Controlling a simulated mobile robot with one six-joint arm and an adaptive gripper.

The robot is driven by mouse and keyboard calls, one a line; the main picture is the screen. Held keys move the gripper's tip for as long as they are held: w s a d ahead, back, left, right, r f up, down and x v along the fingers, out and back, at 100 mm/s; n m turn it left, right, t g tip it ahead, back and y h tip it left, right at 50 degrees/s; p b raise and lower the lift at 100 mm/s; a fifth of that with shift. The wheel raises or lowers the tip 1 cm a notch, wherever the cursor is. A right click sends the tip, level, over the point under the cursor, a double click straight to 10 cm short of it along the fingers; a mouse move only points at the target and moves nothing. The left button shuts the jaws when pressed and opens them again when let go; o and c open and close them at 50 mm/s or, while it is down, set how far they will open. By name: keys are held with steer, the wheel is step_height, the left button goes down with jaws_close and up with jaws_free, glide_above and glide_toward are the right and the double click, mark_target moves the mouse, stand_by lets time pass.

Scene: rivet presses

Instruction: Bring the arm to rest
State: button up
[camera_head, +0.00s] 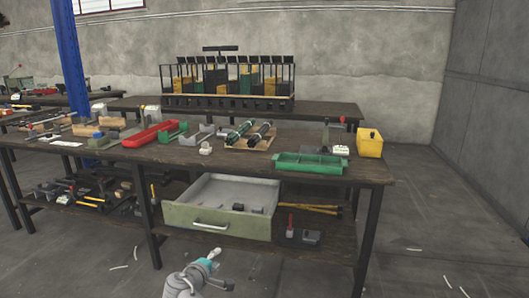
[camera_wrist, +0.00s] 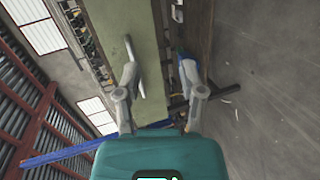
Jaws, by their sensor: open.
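My gripper shows at the bottom of the wrist view (camera_wrist: 160,85) with its two grey fingers spread apart and nothing between them. In the head view part of my arm (camera_head: 195,275) shows low in the middle, in front of the workbench. The wrist view is turned on its side and shows the green drawer front (camera_wrist: 135,45) with its handle beyond the fingers. I cannot tell the exact gap between my fingers and the drawer.
The workbench (camera_head: 330,168) carries a green tray (camera_head: 310,163), a red tray (camera_head: 147,134) and a yellow bin (camera_head: 369,143). A blue post (camera_head: 68,55) stands behind. The floor (camera_head: 420,250) at right is mostly clear.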

steer(key=s+d+f+m+g+p, duration=0.1)
steer(key=s+d+f+m+g, duration=0.2)
steer(key=d, duration=0.6)
steer(key=s+d+f+m+g, duration=0.1)
steer(key=d+f+m+g, duration=0.25)
steer(key=d, duration=0.45)
steer(key=s+d+f+m+g+p, duration=0.1)
steer(key=d+f+m+g, duration=0.25)
steer(key=d, duration=0.55)
steer(key=s+d+m+g+y, duration=0.4)
steer(key=s+d+y, duration=0.1)
steer(key=s+d, duration=0.15)
step_height(320, 180, up, 38)
steer(key=p, duration=3.9)
steer(key=shift+a, duration=0.35)
